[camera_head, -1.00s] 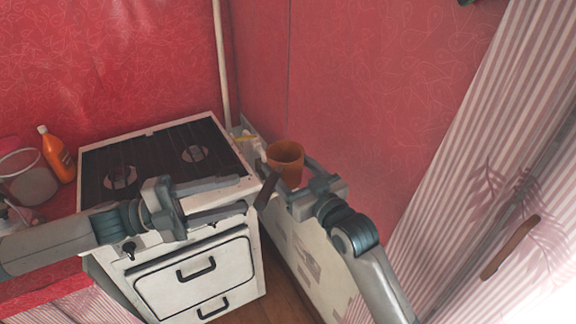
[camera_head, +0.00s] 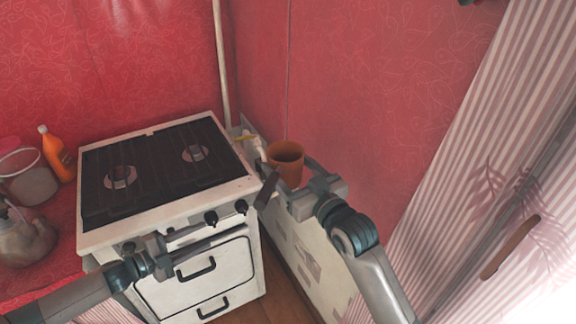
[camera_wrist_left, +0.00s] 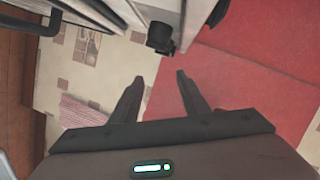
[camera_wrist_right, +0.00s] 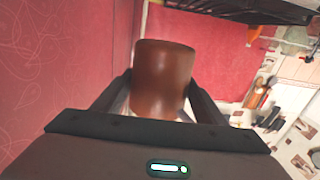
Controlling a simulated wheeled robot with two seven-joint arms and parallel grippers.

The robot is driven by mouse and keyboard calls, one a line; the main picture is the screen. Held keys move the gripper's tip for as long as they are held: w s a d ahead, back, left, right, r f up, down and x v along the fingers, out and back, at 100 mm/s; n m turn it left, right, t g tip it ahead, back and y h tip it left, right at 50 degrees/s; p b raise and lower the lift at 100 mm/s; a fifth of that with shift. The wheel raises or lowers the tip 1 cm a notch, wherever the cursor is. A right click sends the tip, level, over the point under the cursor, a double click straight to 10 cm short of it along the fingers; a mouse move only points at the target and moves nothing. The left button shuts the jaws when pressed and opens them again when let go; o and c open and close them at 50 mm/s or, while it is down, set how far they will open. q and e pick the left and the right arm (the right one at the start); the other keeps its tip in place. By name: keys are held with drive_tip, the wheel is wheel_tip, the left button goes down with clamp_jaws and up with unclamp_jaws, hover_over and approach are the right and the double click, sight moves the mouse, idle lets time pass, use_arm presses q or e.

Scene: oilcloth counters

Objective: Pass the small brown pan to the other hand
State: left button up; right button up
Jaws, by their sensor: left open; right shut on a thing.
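The small brown pan (camera_head: 286,161) looks like a plain brown cup-shaped vessel, upright, in the head view right of the stove. My right gripper (camera_head: 285,182) is shut on it, with a finger on either side. In the right wrist view the pan (camera_wrist_right: 162,78) fills the space between the fingers. My left gripper (camera_head: 202,252) is open and empty in front of the stove, low and left of the pan. In the left wrist view nothing is between the left fingers (camera_wrist_left: 157,82).
The white stove (camera_head: 160,215) with a dark top stands at the middle left. An orange bottle (camera_head: 57,153), a grey kettle (camera_head: 24,238) and a clear container (camera_head: 28,178) stand on the red counter at left. A red wall lies behind the pan; a striped curtain (camera_head: 470,170) hangs at right.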

drive_tip(key=shift+r, duration=0.15)
use_arm(q)
drive_tip(key=s+a+f+n+y, duration=0.1)
drive_tip(key=s+a+f, duration=0.1)
drive_tip(key=f, duration=0.4)
drive_tip(key=s+a+f+n+y, duration=0.1)
drive_tip(key=s+a+f+y, duration=0.1)
drive_tip(key=f, duration=0.4)
drive_tip(key=s+a+f+n+y, duration=0.2)
drive_tip(key=s+a+f, duration=0.1)
drive_tip(key=a+f, duration=0.3)
drive_tip(key=shift+s+f, duration=0.15)
drive_tip(key=shift+f, duration=0.05)
drive_tip(key=s+f+n+g+y, duration=0.45)
drive_tip(key=s+f+n, duration=0.45)
drive_tip(key=s+f, duration=1.05)
drive_tip(key=s+d+f+n+g, duration=0.2)
drive_tip(key=s+d+f, duration=0.2)
drive_tip(key=s, duration=0.5)
drive_tip(key=s+d+f+n+g, duration=0.2)
drive_tip(key=s+d+f, duration=0.2)
drive_tip(key=s, duration=0.6)
drive_tip(key=s+d+f+n+g+y, duration=0.1)
drive_tip(key=s+d+f, duration=0.3)
drive_tip(key=s, duration=0.5)
drive_tip(key=shift+s+d+f+n+g, duration=0.15)
drive_tip(key=shift+d+n+g, duration=0.3)
drive_tip(key=shift+d+n, duration=0.45)
drive_tip(key=shift+d, duration=0.15)
